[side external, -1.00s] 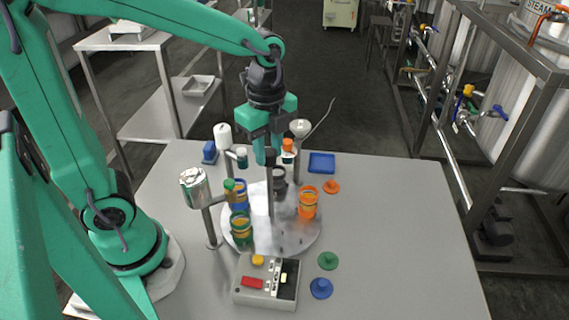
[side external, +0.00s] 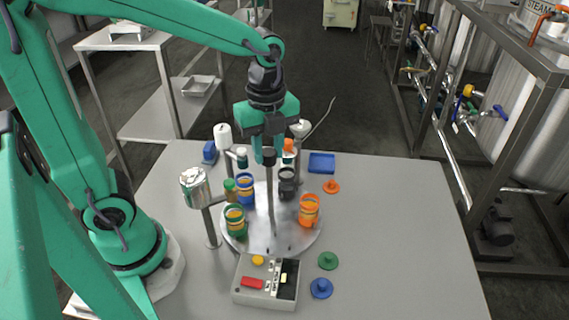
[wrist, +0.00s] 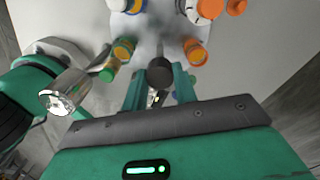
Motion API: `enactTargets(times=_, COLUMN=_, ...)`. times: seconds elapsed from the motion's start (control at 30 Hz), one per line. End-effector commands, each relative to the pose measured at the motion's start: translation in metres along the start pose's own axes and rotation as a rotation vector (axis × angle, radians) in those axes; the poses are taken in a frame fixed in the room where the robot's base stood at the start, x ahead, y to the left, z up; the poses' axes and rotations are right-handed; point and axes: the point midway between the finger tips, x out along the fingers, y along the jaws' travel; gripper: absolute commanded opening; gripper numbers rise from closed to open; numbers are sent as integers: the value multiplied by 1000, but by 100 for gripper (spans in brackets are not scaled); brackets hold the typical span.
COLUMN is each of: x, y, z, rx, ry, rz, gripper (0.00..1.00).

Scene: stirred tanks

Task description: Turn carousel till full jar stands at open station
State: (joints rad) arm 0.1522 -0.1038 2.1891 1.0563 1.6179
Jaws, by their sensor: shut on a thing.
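The round metal carousel (side external: 262,241) lies on the grey table with several jars around its rim. A green-banded jar (side external: 235,221) is at the left, a blue-banded jar (side external: 245,190) at the back left, a dark grey jar (side external: 287,184) at the back right, and an orange jar (side external: 309,211) at the right. Yellow-orange shows in the green, blue and orange jars; I cannot tell which is full. My gripper (side external: 268,154) is shut on the black-topped centre post (side external: 269,160). Its round top (wrist: 160,72) shows between the fingers in the wrist view.
A silver tank (side external: 195,186) on a stand is left of the carousel; white tanks (side external: 223,136) (side external: 300,128) stand behind. A control box (side external: 264,290) is in front. Loose green (side external: 328,261), blue (side external: 321,287) and orange (side external: 331,186) lids lie right, with a blue tray (side external: 321,162) behind.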

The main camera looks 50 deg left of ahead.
Motion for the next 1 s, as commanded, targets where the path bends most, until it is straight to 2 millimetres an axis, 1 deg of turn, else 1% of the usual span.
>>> enactTargets(times=0.23, x=-2, y=-1, z=-1, rx=4, ry=0, rz=-4, gripper=0)
enactTargets(times=0.27, x=-2, y=-1, z=-1, rx=4, ry=0, rz=-4, gripper=32)
enactTargets(times=0.3, x=-2, y=-1, z=-1, rx=4, ry=0, rz=-4, gripper=40)
enactTargets(times=0.37, x=-2, y=-1, z=-1, rx=3, ry=0, rz=-4, gripper=50)
enactTargets(times=0.73, x=-3, y=0, z=0, rx=0, ry=0, rz=-2, gripper=50)
enactTargets(times=0.87, x=-10, y=-1, z=0, rx=0, ry=0, rz=-3, gripper=50)
enactTargets(times=1.0, x=-24, y=-1, z=0, rx=0, ry=0, rz=-4, gripper=50)
